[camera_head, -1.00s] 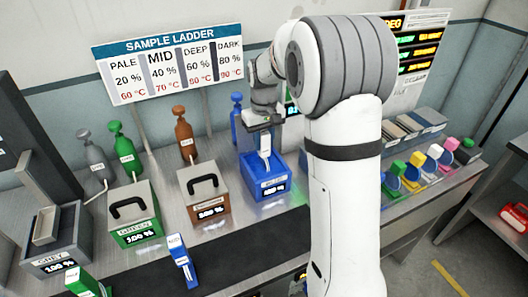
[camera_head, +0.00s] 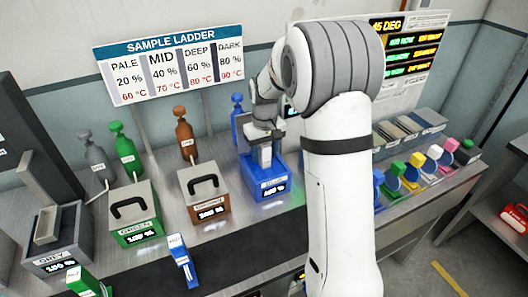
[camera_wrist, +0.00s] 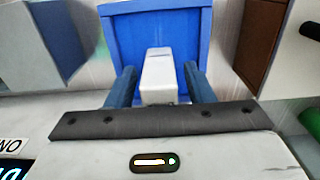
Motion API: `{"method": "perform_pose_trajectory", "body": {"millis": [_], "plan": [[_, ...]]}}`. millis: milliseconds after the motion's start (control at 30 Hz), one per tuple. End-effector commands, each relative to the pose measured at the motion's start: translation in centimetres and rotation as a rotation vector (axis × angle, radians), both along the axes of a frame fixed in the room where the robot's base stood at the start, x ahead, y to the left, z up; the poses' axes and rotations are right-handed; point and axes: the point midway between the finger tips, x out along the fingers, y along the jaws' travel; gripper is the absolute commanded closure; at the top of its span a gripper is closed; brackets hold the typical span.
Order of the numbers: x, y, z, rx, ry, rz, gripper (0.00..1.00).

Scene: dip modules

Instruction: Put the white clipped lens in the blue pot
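The blue pot (camera_head: 265,186) stands on the bench below my gripper. The white clipped lens (camera_wrist: 158,72) stands upright between my fingers, with its white clip uppermost; it also shows at the pot's mouth in the head view (camera_head: 265,155). Its lower part is hidden in the pot. My gripper (camera_wrist: 160,85) points down over the pot, a blue finger on each side of the clip. Narrow gaps show between fingers and clip, so it looks open around it.
A brown pot (camera_head: 207,196), a green pot (camera_head: 136,214) and a grey pot (camera_head: 58,238) with handled or raised lids stand to the left. Bottles stand behind. A blue-and-white clip piece (camera_head: 182,262) stands on the dark strip in front. Several coloured clips stand at right.

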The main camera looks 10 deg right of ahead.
Motion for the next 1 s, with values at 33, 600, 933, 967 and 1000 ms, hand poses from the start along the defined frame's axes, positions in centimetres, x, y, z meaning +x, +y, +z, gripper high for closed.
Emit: {"method": "perform_pose_trajectory", "body": {"millis": [33,600,933,967,1000], "plan": [[0.0,0.0,0.0,0.0,0.0,0.0,0.51],[0.1,-0.1,5.8,0.0,-0.006,-0.001,0.51],[0.1,-0.1,11.5,0.0,-0.003,-0.002,0.51],[0.0,-0.1,11.7,0.0,-0.002,-0.002,0.51],[0.0,-0.1,12.0,0.0,-0.002,-0.002,0.51]]}}
